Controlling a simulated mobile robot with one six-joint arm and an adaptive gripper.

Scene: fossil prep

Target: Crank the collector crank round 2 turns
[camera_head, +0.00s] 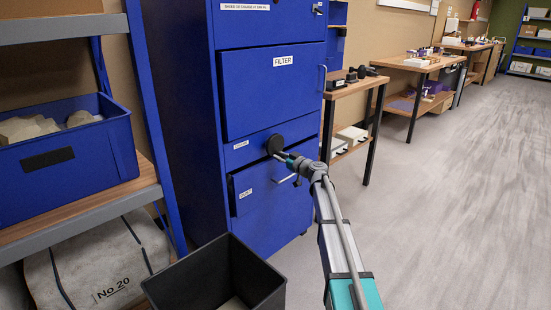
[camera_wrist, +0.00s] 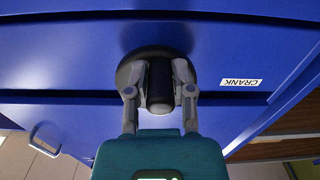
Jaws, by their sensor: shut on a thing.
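The collector crank (camera_head: 275,144) is a dark round disc on the front of the tall blue cabinet (camera_head: 268,95), between the FILTER door and the DUST drawer. In the wrist view the crank disc (camera_wrist: 128,72) lies behind a dark handle (camera_wrist: 160,92) that points toward the camera. My gripper (camera_wrist: 160,80) is shut on this handle, one grey finger on each side. In the head view my gripper (camera_head: 286,158) reaches the crank from the lower right. The fingers partly hide the disc and handle. A CRANK label (camera_wrist: 240,82) is beside the disc.
The DUST drawer (camera_head: 250,188) with its handle is just below the crank. A black open bin (camera_head: 215,275) stands on the floor in front. A shelf with a blue crate (camera_head: 65,160) is at left. Workbenches (camera_head: 365,85) line the wall; the floor at right is clear.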

